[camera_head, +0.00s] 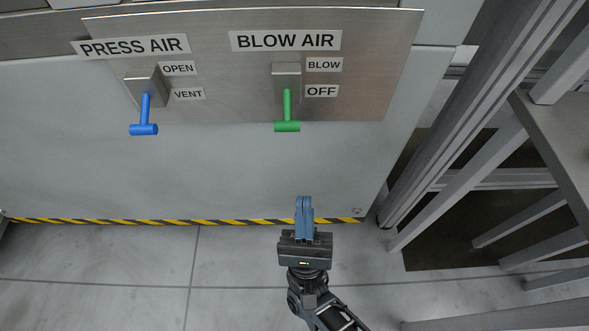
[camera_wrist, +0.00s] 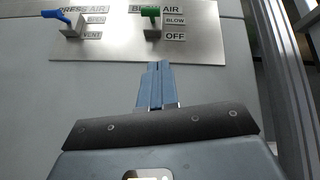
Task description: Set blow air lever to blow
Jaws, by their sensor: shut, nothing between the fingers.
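The green blow air lever (camera_head: 287,108) has a T-shaped end and sticks out from its metal bracket (camera_head: 286,72) under the BLOW AIR label. BLOW and OFF labels sit to the bracket's right. In the head view the lever's end shows lower than the OFF label; I cannot tell its exact setting. In the wrist view the green lever (camera_wrist: 150,13) is at the top, beyond my fingertips. My gripper (camera_head: 304,200) is shut and empty, in front of the machine, below and slightly right of the lever in the head view. It is apart from the lever.
A blue press air lever (camera_head: 145,114) sticks out on the left of the same metal panel (camera_head: 220,85). Grey frame posts (camera_head: 450,120) stand to the right. The space between my gripper and the green lever looks clear.

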